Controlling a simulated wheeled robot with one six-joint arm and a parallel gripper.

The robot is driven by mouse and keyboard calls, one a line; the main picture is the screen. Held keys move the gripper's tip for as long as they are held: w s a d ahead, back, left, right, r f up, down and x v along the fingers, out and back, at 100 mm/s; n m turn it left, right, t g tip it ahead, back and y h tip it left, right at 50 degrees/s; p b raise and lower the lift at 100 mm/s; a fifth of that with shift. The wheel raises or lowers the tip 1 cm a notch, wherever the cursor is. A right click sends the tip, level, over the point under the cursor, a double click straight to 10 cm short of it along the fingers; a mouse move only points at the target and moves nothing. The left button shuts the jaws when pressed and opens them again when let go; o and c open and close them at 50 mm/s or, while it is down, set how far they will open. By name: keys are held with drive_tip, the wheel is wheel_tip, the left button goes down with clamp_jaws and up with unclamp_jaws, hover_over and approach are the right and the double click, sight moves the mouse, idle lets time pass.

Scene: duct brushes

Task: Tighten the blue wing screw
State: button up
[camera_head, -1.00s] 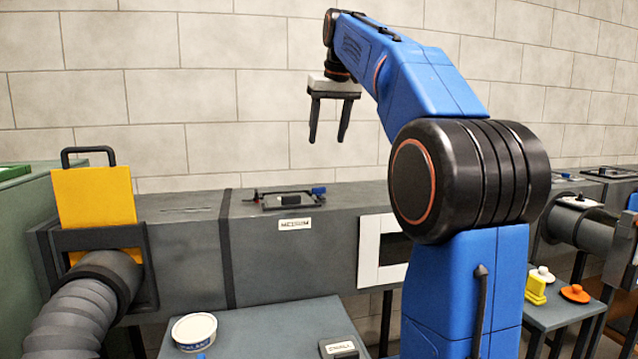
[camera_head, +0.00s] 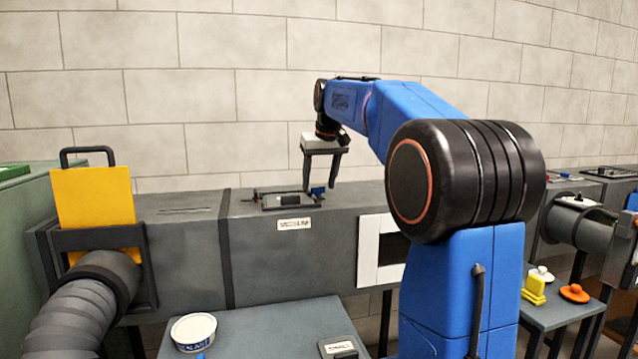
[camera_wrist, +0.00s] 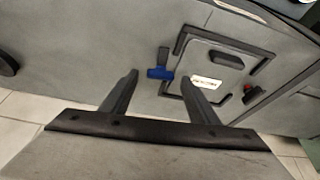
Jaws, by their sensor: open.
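The blue wing screw (camera_head: 317,191) sits at the right end of the small hatch frame on top of the grey duct. In the wrist view the blue wing screw (camera_wrist: 160,72) shows between and beyond my two fingers, with a short dark part beside it. My gripper (camera_head: 320,188) is open and empty, pointing down just above the duct top, near the screw. In the wrist view my gripper (camera_wrist: 163,85) has its fingers spread either side of the screw's line. Whether a finger touches the screw cannot be told.
The hatch plate (camera_wrist: 215,72) with a dark handle lies beside the screw, with a red knob (camera_wrist: 250,93) on its far side. A yellow plate (camera_head: 95,210) stands upright at the left. A white tub (camera_head: 194,331) stands on the front table.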

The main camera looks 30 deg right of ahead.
drive_tip(key=shift+w+f, duration=0.15)
drive_tip(key=shift+f, duration=0.15)
drive_tip(key=shift+c, duration=0.3)
drive_tip(key=c, duration=1)
